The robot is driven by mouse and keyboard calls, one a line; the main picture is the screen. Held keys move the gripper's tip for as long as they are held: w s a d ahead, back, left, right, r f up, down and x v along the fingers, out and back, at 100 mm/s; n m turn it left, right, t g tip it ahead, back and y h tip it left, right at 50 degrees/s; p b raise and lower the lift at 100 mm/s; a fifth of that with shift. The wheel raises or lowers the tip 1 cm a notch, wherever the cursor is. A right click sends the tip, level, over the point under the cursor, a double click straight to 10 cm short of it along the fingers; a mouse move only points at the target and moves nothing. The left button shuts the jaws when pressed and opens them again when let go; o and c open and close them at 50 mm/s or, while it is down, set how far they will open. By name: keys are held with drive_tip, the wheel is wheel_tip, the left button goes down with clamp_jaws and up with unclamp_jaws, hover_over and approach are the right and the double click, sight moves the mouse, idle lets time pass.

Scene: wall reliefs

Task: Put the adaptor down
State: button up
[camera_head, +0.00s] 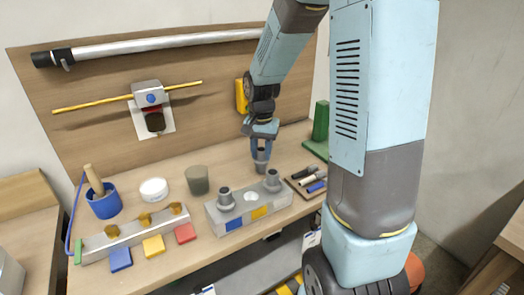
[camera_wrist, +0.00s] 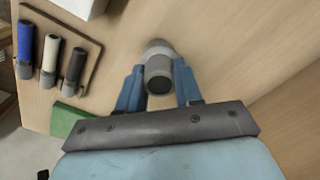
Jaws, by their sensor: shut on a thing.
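My gripper (camera_head: 261,153) points down over the workbench, behind the grey holder block (camera_head: 236,222). It is shut on a grey, round adaptor (camera_wrist: 158,70), which sits between the two blue fingers in the wrist view. In the head view the adaptor (camera_head: 260,167) shows just below the fingertips, close to the bench top. I cannot tell whether it touches the bench. The holder block carries two similar grey pieces, one at its left (camera_head: 224,198) and one at its right (camera_head: 272,181), with a pale round spot between them. Blue and yellow labels mark its front.
A tray of marker-like tools (camera_head: 308,181) lies right of the holder; it shows at left in the wrist view. A grey cup (camera_head: 197,180), white tub (camera_head: 153,190) and blue pot (camera_head: 104,204) stand left. A green block (camera_head: 320,122) stands behind. Bench around the gripper looks clear.

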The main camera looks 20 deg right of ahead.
drive_tip(key=shift+f, duration=0.1)
drive_tip(key=o, duration=1)
drive_tip(key=shift+o, duration=0.2)
wheel_tip(320, 180, up, 11)
drive_tip(key=s+r+n+t, duration=0.2)
drive_tip(key=s+r+n, duration=0.1)
drive_tip(key=s, duration=0.7)
drive_tip(key=s+r+n+t, duration=0.3)
drive_tip(key=s+r, duration=0.2)
drive_tip(key=s, duration=0.6)
drive_tip(key=shift+r+n+t, duration=0.2)
drive_tip(key=shift+n+t, duration=0.1)
drive_tip(key=shift+n, duration=0.1)
drive_tip(key=shift+s, duration=0.1)
